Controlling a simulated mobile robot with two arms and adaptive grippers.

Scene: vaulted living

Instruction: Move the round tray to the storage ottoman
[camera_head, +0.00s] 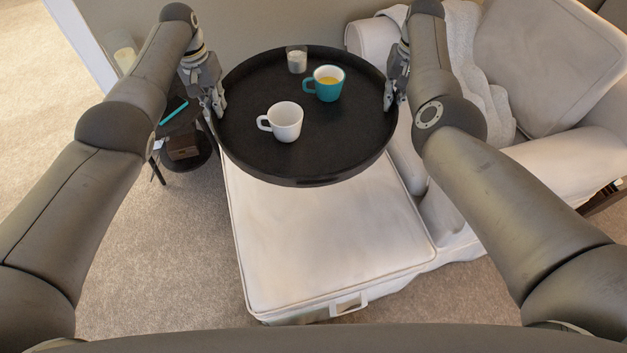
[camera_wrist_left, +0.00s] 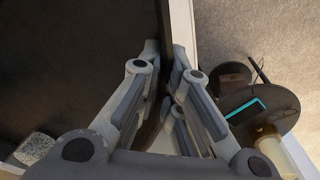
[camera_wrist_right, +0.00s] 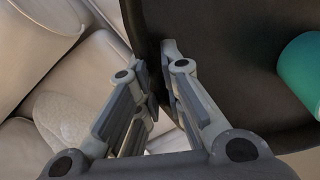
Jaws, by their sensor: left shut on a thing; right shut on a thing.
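The round black tray (camera_head: 345,150) is held level between my two grippers, above the cream storage ottoman (camera_head: 330,240). It hides the ottoman's back part, and I cannot tell the gap between them. On the tray stand a white mug (camera_head: 286,123), a teal mug (camera_head: 327,86) with yellow liquid, and a small glass candle (camera_head: 297,60), all upright. My left gripper (camera_head: 218,103) is shut on the tray's left rim; the rim also shows in the left wrist view (camera_wrist_left: 165,30). My right gripper (camera_head: 389,97) is shut on the right rim, also seen in the right wrist view (camera_wrist_right: 160,85).
A cream armchair (camera_head: 545,60) with a knitted throw (camera_head: 480,70) stands right of the tray, close to the ottoman. A small dark side table (camera_head: 200,155) with a brown box (camera_head: 183,149) stands at left. Carpet (camera_head: 170,260) lies open at front left.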

